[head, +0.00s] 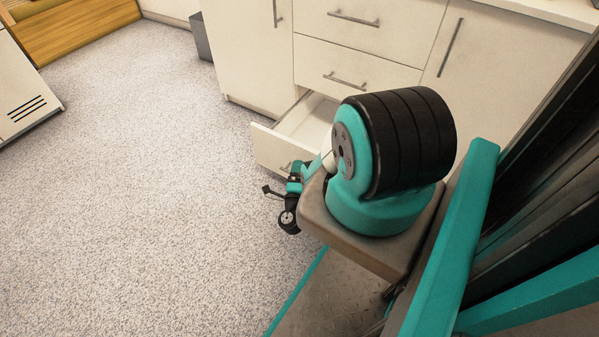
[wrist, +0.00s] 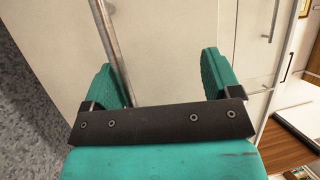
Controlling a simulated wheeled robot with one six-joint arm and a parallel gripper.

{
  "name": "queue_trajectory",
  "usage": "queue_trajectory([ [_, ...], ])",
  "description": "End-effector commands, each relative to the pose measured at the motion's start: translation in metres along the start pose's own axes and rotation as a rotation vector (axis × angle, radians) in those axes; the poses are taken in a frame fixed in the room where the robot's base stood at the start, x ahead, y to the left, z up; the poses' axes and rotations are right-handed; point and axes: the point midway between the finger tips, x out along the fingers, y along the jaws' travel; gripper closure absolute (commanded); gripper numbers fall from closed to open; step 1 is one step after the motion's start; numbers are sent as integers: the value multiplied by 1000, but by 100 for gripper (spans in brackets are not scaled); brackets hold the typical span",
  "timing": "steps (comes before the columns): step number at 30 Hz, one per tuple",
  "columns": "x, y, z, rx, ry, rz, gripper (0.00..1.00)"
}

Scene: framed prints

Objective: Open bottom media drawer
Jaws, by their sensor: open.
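The bottom drawer (head: 268,150) of the white cabinet is pulled out in the head view, and its pale, empty-looking inside shows. My arm covers its right part. My gripper (head: 282,195) is at the drawer's front, partly hidden by my arm. In the wrist view my gripper (wrist: 162,78) is open, with two teal fingers apart. The grey bar handle (wrist: 118,50) of a pale front passes between the fingers, close to the left one. I cannot tell whether it touches that finger.
Two closed drawers (head: 350,50) with bar handles sit above the open one. Cupboard doors (head: 245,50) flank them. A grey bin (head: 201,36) stands at the back left. A white unit with dark slots (head: 22,88) is at far left. The speckled floor (head: 130,190) between is clear.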

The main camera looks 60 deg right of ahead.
Motion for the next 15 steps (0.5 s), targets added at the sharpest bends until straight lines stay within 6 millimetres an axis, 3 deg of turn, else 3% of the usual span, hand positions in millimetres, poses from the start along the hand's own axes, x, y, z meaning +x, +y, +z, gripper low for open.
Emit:
queue_trajectory([
  [1, 9, -24, -3, -4, 15, -15, 25],
  [2, 11, -30, -3, -4, 17, -16, 18],
  [15, 28, -110, -11, -3, 25, -23, 18],
])
